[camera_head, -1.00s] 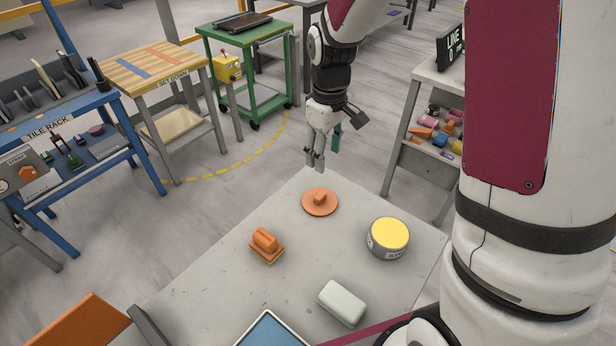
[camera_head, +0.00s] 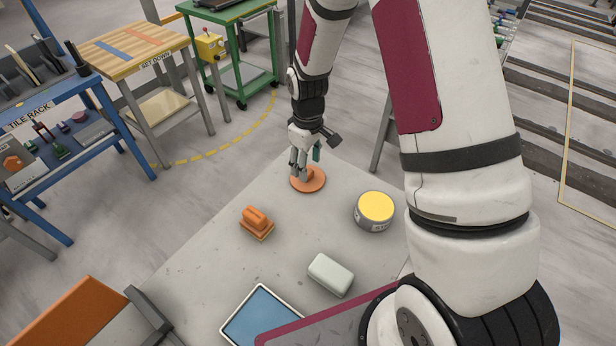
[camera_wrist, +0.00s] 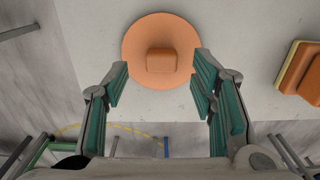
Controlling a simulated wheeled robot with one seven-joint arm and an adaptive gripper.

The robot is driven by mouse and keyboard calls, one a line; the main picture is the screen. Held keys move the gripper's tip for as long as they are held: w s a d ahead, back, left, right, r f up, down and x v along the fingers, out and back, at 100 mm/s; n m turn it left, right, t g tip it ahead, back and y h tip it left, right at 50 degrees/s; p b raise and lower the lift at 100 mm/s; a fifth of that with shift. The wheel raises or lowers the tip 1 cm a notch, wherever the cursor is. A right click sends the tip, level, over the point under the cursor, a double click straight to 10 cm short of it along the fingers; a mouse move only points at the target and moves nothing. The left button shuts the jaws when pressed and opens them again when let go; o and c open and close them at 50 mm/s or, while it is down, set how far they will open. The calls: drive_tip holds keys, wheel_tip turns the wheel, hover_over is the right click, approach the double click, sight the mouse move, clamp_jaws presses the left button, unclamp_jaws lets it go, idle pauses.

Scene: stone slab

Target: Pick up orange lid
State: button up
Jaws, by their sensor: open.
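The orange lid (camera_head: 316,184) is a round disc with a raised block-shaped knob, lying flat near the far corner of the stone slab (camera_head: 200,262). In the wrist view the lid (camera_wrist: 135,55) lies at top centre, with its knob (camera_wrist: 160,61) in front of the opening between the fingers. My gripper (camera_head: 300,174) is over the lid in the head view and hides part of it. In the wrist view my gripper (camera_wrist: 160,85) is open, its green-padded fingers spread wider than the knob, with nothing between them. I cannot tell whether a fingertip touches the lid.
An orange block-handled tool (camera_head: 257,222) lies to the left on the slab, and a yellow-topped tin (camera_head: 375,210) stands to the right. A pale block (camera_head: 330,274) and a blue tray (camera_head: 262,318) are nearer. The middle of the slab is clear.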

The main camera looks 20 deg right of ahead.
sight(316, 177)
drive_tip(key=shift+a+f, duration=0.1)
drive_tip(key=shift+f, duration=1.45)
drive_tip(key=c, duration=1)
drive_tip(key=shift+r, duration=0.15)
